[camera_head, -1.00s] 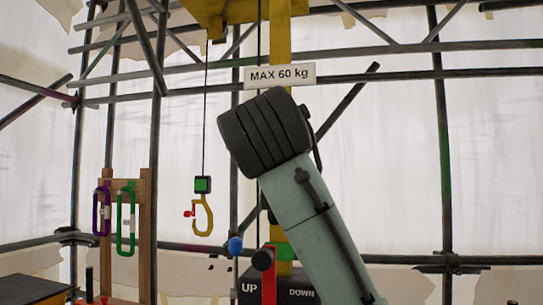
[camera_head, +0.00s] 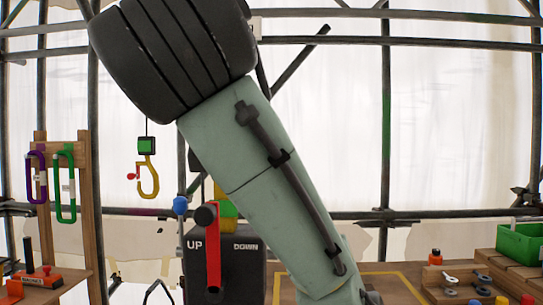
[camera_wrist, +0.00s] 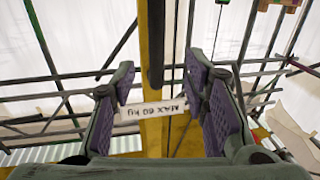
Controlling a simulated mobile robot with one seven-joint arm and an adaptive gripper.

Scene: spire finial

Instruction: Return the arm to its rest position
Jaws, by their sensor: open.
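My gripper (camera_wrist: 160,105) shows in the wrist view with its two purple-padded fingers wide apart and nothing between them. Behind the gap stand a yellow post and the upside-down MAX 60 kg sign (camera_wrist: 153,112). In the head view my arm is raised across the middle, leaning up to the left, and the gripper itself is not visible there. The arm hides part of the hoist post and of the scaffold behind it.
A yellow hook (camera_head: 148,178) hangs under a green block (camera_head: 146,146), left of my arm. Purple (camera_head: 36,178) and green (camera_head: 65,186) carabiners hang on a wooden rack. An UP/DOWN lever box (camera_head: 238,262) stands low centre. A green bin (camera_head: 520,243) stands right.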

